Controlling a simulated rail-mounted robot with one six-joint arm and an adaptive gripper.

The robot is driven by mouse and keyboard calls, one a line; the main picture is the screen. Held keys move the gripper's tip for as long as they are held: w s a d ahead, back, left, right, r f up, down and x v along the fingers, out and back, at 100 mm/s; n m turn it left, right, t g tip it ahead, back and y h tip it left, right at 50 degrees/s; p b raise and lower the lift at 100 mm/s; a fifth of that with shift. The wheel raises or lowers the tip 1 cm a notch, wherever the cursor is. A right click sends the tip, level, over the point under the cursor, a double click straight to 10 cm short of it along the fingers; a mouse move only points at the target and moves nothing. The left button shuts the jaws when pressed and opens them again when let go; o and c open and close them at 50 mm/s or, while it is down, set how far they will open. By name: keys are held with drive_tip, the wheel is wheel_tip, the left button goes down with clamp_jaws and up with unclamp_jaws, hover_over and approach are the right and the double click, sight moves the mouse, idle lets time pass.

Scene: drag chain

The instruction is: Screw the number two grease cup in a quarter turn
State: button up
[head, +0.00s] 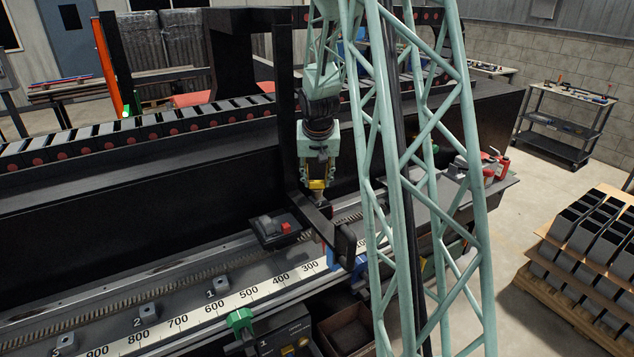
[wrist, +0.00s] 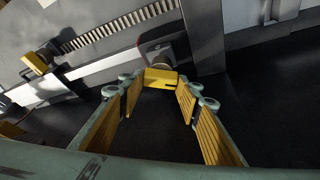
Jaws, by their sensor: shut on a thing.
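My gripper (head: 318,186) hangs beside a dark upright post, to the right of the numbered blocks on the rail.
A dark bracket (head: 328,219) and a black box with a red block (head: 284,228) are close below my gripper. A toothed rack (head: 120,297) and a white number scale (head: 215,306) run along the bed. A green part (head: 240,320) stands at the front edge.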

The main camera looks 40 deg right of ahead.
sight(316, 181)
drive_tip(key=shift+f+m+g+h+b, duration=0.15)
drive_tip(key=shift+m+b, duration=0.45)
drive_tip(key=shift+b, duration=1.15)
drive_tip(key=shift+f+m+g+h+b, duration=0.1)
drive_tip(key=shift+m+g+h+b, duration=0.35)
drive_tip(key=shift+b, duration=1.3)
drive_tip(key=shift+r+m+b, duration=0.2)
drive_tip(key=shift+m+b, duration=0.45)
drive_tip(key=shift+b, duration=0.8)
drive_tip(key=o, duration=0.8)
drive_tip(key=shift+o, duration=0.2)
drive_tip(key=shift+w+r, duration=0.1)
drive_tip(key=shift+r, duration=0.15)
drive_tip(key=shift+a+r, duration=0.1)
drive_tip(key=shift+r, duration=0.1)
drive_tip(key=shift+v, duration=1.35)
drive_tip(key=shift+s+v, duration=0.15)
drive_tip(key=shift+v, duration=0.95)
drive_tip(key=shift+s+v, duration=0.1)
drive_tip(key=shift+v, duration=1.05)
